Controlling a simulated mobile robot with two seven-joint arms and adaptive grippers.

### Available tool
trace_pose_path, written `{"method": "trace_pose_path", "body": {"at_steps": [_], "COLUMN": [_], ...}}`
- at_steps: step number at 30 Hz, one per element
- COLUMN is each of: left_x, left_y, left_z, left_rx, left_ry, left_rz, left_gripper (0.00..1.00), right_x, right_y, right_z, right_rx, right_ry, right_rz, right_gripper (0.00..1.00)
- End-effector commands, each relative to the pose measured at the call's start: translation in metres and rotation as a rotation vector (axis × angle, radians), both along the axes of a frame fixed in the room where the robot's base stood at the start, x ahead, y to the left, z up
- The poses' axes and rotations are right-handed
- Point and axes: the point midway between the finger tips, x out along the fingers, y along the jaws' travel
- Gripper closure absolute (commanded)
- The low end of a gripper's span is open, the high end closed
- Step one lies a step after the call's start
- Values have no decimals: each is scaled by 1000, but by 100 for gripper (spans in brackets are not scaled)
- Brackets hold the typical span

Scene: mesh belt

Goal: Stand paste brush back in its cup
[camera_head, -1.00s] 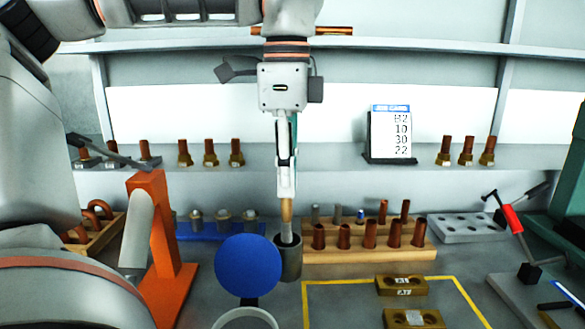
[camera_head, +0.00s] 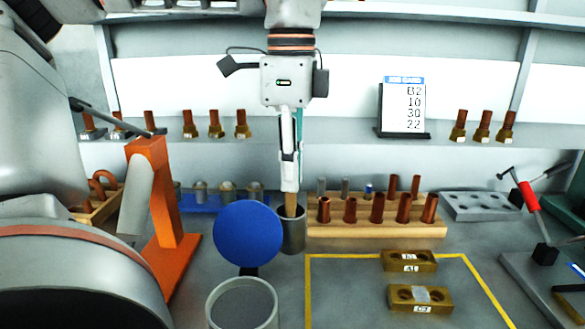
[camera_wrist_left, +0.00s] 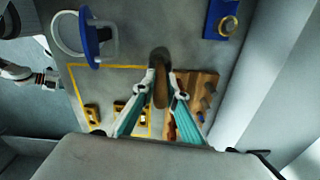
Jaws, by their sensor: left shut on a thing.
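My left gripper (camera_head: 290,188) points straight down and is shut on the paste brush (camera_head: 291,203), gripping its wooden handle. The brush is upright, and its lower end is down inside the mouth of the grey cylindrical cup (camera_head: 292,238); the cup wall hides the bristles. In the left wrist view the brush (camera_wrist_left: 160,90) sits between the fingertips, with the dark cup (camera_wrist_left: 160,54) beyond it. I cannot tell whether the brush touches the cup's bottom. My right gripper (camera_wrist_left: 50,78) seems to show small at the left of the wrist view, its jaws unclear.
A round blue disc (camera_head: 248,233) and an open grey pot (camera_head: 242,290) stand close left of the cup. A wooden block (camera_head: 390,230) with copper pieces is close right. An orange stand (camera_head: 160,215) is further left. Brass blocks (camera_head: 420,298) lie inside a yellow outline.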

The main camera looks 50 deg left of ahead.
Motion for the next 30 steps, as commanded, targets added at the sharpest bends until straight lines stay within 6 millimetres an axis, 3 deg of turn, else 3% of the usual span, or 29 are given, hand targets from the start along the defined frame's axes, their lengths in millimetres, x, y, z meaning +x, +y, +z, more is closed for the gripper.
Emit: {"method": "trace_pose_path", "body": {"at_steps": [1, 2, 4, 17, 20, 30], "left_x": [0, 0, 0, 0, 1, 1], "left_y": [0, 0, 0, 0, 0, 0], "left_z": [0, 0, 0, 6, 18, 85], "left_rx": [0, 0, 0, 1, 2, 3], "left_ry": [0, 0, 0, -1, -4, -3], "left_rz": [0, 0, 0, 2, 3, 5], "left_gripper": [100, 85, 68, 68, 68, 68], "right_x": [0, 0, 0, -1, -1, -1], "right_y": [0, 0, -1, -2, -2, -2], "right_z": [0, 0, 0, -1, -1, -1], "right_rx": [-1, -1, -2, -4, -3, -3], "right_ry": [1, 1, 1, 4, 4, 3], "right_rz": [-1, -1, -2, -5, -4, -3], "right_gripper": [60, 60, 60, 60, 60, 60]}}
